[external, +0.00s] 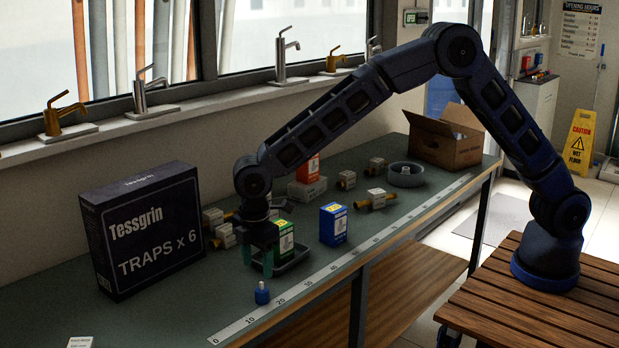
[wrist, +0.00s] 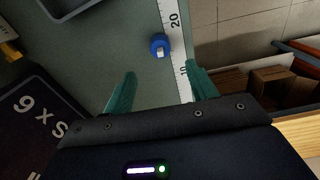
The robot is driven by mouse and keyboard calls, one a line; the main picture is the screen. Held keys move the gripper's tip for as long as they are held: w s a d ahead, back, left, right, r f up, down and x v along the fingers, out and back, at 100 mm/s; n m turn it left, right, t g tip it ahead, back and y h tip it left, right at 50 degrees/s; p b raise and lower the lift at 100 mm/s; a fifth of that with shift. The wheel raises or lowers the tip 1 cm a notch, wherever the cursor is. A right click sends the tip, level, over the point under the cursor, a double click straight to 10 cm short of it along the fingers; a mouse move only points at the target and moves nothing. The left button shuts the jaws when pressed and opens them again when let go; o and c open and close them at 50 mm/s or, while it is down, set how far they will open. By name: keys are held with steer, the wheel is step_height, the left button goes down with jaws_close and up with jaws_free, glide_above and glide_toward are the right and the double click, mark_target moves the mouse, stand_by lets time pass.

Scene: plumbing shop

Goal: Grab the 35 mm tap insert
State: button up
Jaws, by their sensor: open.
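A small blue tap insert (external: 262,294) with a pale stem stands upright on the bench near the ruler strip. It also shows in the wrist view (wrist: 159,44), just beyond my fingertips and roughly midway between them. No size mark is readable on it. My gripper (external: 258,258) points down above the bench, with its teal fingers apart and nothing between them. In the wrist view my gripper (wrist: 163,77) is open, and the insert is apart from both fingers.
A black Tessgrin traps box (external: 150,240) stands left of my gripper. A dark tray (external: 296,262), a green box (external: 285,236) and a blue box (external: 333,224) stand behind the insert. A ruler strip (external: 340,262) runs along the front edge. Bench around the insert is clear.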

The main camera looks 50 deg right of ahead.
mark_target(262, 289)
step_height(262, 289, down, 3)
steer(key=shift+f, duration=0.15)
steer(key=shift+s+d+f, duration=0.1)
steer(key=shift+d+f, duration=0.1)
steer(key=shift+f, duration=1.15)
steer(key=shift+d+f, duration=0.15)
steer(key=shift+f, duration=1.15)
steer(key=c, duration=1.1)
